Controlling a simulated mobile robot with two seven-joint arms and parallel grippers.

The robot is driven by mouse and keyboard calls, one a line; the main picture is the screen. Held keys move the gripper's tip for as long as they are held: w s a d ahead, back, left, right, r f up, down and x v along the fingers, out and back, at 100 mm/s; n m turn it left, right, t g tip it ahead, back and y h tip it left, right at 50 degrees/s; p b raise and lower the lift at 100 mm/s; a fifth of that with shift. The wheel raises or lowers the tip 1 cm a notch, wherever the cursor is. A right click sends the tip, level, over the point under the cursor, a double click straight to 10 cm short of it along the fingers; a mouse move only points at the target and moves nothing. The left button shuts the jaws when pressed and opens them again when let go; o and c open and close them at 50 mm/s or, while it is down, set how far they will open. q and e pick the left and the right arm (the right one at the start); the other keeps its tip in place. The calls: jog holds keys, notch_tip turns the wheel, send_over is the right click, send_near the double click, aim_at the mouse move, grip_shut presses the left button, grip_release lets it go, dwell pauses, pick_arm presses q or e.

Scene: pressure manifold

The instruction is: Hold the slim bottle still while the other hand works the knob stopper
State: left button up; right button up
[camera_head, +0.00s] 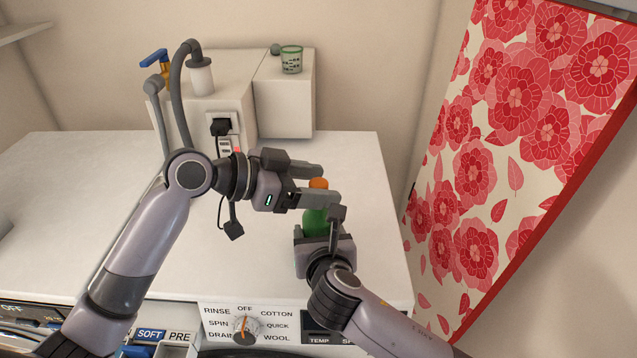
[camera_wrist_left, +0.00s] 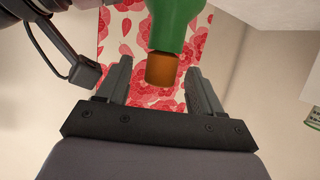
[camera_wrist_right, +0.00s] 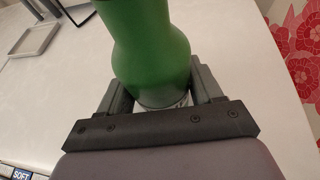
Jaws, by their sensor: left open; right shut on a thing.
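The slim green bottle (camera_head: 315,222) stands near the right side of the white worktop, partly hidden by my grippers. Its body fills the middle of the right wrist view (camera_wrist_right: 148,50). The orange knob stopper (camera_head: 318,183) sits on its top, and it also shows in the left wrist view (camera_wrist_left: 161,69). My right gripper (camera_head: 327,232) is shut on the bottle's body. My left gripper (camera_head: 318,184) is open, its two fingers on either side of the stopper. In the left wrist view a gap shows between the stopper and each finger.
The white worktop (camera_head: 110,220) is mostly clear on the left. At the back stand white boxes (camera_head: 285,100) with a socket, plug, pipe and green cup (camera_head: 291,60). A washer panel with a dial (camera_head: 245,325) is below the front edge. A red floral panel (camera_head: 500,140) stands at right.

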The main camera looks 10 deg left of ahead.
pick_arm(q)
jog(key=v, duration=1.1)
jog(key=shift+s, duration=0.15)
pick_arm(e)
jog(key=o, duration=1.1)
jog(key=shift+o, duration=0.2)
